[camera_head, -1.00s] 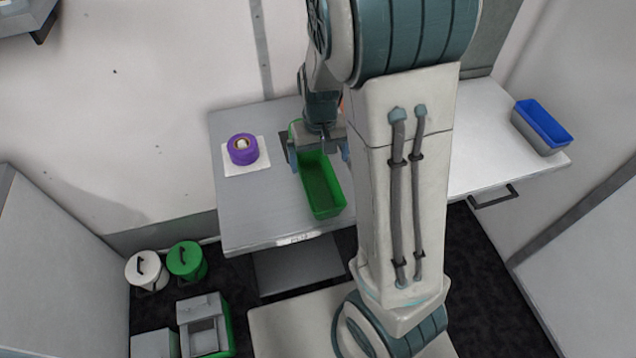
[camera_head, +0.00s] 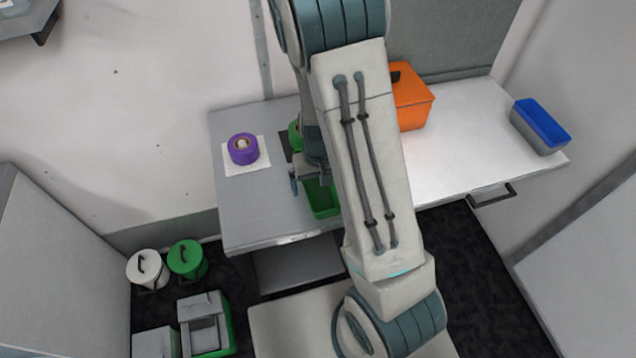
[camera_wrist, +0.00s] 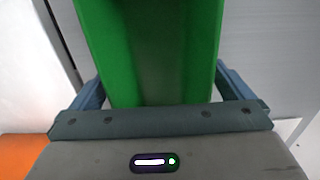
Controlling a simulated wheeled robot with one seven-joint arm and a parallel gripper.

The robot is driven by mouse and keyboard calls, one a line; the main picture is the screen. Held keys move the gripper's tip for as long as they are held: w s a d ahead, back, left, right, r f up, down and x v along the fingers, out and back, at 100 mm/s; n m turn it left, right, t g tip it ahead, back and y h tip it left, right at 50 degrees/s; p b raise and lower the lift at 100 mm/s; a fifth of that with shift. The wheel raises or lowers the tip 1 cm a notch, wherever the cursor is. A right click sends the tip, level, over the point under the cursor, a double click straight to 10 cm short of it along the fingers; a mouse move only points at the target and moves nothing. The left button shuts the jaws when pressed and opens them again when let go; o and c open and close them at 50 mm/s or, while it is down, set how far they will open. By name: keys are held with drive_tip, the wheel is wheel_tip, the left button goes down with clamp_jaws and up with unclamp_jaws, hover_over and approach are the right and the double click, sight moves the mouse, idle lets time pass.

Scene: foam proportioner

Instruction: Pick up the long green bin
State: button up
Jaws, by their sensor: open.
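The long green bin (camera_head: 321,203) stands on the table, mostly hidden behind my arm in the head view. Its near end shows below my gripper. In the wrist view the green bin (camera_wrist: 150,50) fills the middle of the picture. My gripper (camera_wrist: 163,92) is open, with one blue finger on each side of the bin. Small gaps seem to show between fingers and walls, but I cannot tell whether they touch. In the head view my gripper (camera_head: 312,183) is partly covered by my arm, with one blue finger visible left of the bin.
A purple roll (camera_head: 243,149) lies on a white square left of the bin. An orange box (camera_head: 412,103) stands behind my arm, and a blue-topped grey bin (camera_head: 541,126) at the table's right end. The table's (camera_head: 262,212) front left is clear. White and green canisters (camera_head: 187,259) stand below.

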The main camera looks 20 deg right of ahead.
drive_tip(key=c, duration=1.1)
drive_tip(key=shift+r, duration=0.1)
